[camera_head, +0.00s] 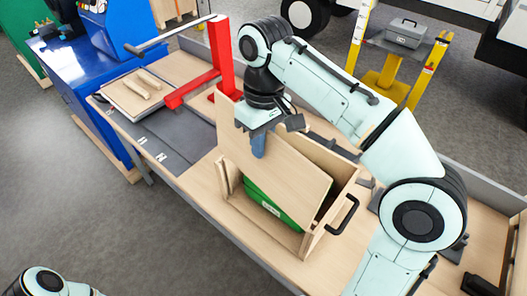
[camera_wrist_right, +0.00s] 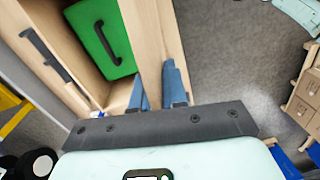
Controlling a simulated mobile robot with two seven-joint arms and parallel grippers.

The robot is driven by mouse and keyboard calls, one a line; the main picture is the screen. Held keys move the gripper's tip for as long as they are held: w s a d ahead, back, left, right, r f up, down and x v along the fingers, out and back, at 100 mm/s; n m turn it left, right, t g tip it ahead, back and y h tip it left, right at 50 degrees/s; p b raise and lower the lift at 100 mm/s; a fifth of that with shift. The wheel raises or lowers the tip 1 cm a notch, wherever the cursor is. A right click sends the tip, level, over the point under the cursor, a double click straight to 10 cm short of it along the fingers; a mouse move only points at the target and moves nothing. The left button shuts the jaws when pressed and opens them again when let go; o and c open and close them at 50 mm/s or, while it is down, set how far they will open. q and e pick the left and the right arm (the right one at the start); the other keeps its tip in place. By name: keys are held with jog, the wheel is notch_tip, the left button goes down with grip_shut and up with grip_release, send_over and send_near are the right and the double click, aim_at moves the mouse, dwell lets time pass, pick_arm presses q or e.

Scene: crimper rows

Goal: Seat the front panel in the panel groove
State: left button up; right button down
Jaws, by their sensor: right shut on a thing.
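My right gripper (camera_head: 259,143) is shut on the upper edge of the front panel (camera_head: 270,170), a flat pale wooden board. The panel stands steeply, across the open front of a wooden box (camera_head: 342,187). A green case (camera_head: 262,201) inside the box shows below the panel's lower edge, so the panel looks raised above the box's bottom front rail (camera_head: 262,228). The groove itself cannot be made out. In the right wrist view, the panel (camera_wrist_right: 160,35) runs between the two blue fingers (camera_wrist_right: 158,88), beside the green case (camera_wrist_right: 100,38). My left gripper is out of view.
The box stands on a wooden workbench (camera_head: 205,187), with a black handle (camera_head: 343,215) on its right side. A red press (camera_head: 222,60) stands behind to the left, near two wooden handles (camera_head: 150,80). A dark mat (camera_head: 172,140) covers the bench's left part.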

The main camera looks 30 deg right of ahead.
jog(key=shift+w+a+r+n+h, duration=0.1)
jog(key=shift+w+r+n+h, duration=0.15)
jog(key=shift+r, duration=0.35)
jog(key=shift+w+r+n+h, duration=0.15)
jog(key=shift+r+n, duration=0.1)
jog(key=shift+r, duration=0.35)
jog(key=shift+s+r, duration=0.1)
jog(key=shift+r, duration=0.2)
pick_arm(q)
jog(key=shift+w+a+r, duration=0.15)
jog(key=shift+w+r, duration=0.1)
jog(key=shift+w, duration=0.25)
pick_arm(e)
jog(key=shift+s, duration=0.15)
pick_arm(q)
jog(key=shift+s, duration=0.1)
pick_arm(e)
jog(key=shift+f, duration=0.1)
jog(key=shift+f+b, duration=1.2)
jog(key=shift+f, duration=1.65)
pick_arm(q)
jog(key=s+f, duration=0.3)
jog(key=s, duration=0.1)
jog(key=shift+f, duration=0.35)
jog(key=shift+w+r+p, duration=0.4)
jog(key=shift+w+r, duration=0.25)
